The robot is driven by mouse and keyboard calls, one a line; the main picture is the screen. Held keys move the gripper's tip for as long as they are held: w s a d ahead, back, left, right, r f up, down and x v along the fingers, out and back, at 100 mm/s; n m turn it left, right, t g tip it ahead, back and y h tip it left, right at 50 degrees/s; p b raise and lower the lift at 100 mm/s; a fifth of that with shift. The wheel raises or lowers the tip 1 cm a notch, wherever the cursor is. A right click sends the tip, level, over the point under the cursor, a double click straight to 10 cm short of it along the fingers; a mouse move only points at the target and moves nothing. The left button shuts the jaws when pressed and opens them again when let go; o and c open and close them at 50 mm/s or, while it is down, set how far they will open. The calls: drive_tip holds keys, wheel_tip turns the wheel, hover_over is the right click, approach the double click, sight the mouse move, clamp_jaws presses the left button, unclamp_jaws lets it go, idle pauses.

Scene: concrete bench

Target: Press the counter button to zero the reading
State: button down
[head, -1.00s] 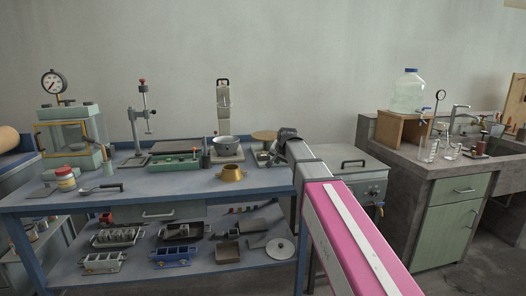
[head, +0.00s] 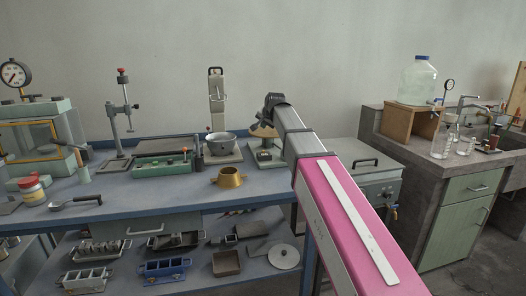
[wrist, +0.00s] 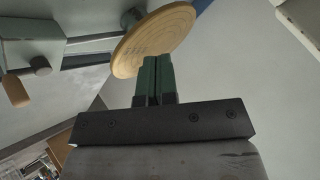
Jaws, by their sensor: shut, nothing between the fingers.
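The counter button cannot be made out in either view. A device with a round tan disc (head: 262,133) on a pale green base (head: 268,156) stands at the right end of the blue bench, partly hidden by my arm. The wrist view shows the disc (wrist: 165,32) large, and a pale grey-green housing (wrist: 32,34) with a wooden-handled crank (wrist: 15,90) to its left. My gripper (wrist: 156,60) has its green fingers shut and empty. They overlap the disc's lower edge in that view; contact cannot be told. The fingertips are not clear in the head view.
A brass pot (head: 229,178) and a grey bowl (head: 221,144) stand left of the device. A grey box with a handle (head: 365,172) stands right of the bench. The bench front between pot and pan is clear.

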sight(263, 151)
drive_tip(key=shift+f, duration=0.1)
drive_tip(key=shift+f, duration=4.35)
drive_tip(key=shift+f, duration=0.15)
drive_tip(key=shift+f, duration=0.25)
drive_tip(key=shift+f, duration=0.45)
drive_tip(key=shift+r, duration=0.9)
